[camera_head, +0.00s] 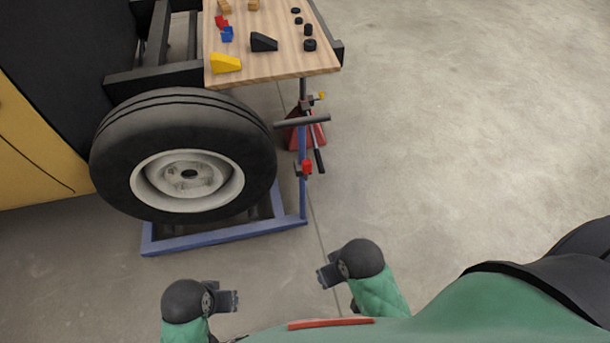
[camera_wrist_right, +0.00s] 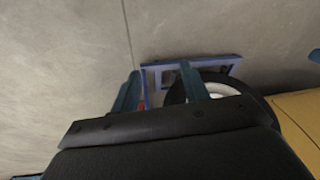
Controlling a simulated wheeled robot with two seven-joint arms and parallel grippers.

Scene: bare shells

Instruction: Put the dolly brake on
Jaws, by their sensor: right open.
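The blue dolly (camera_head: 225,237) stands on the floor at centre left in the head view, its low frame under a black-tyred wheel (camera_head: 188,174). A blue post rises at its right side, with a small red part (camera_head: 307,167) on it that may be the brake; its setting cannot be told. My right gripper (camera_head: 328,276) is open and empty, in front of the dolly and apart from it. In the right wrist view its fingers (camera_wrist_right: 158,88) stand apart, with the dolly frame (camera_wrist_right: 236,66) beyond. My left gripper (camera_head: 229,300) is in front of the dolly, apart from it; its opening is unclear.
A wooden bench top (camera_head: 285,65) with small coloured blocks and black pieces is behind the wheel. A red stand (camera_head: 318,136) is behind the dolly post. A yellow and black vehicle body (camera_head: 40,150) is at left. The floor (camera_head: 460,130) at right is clear.

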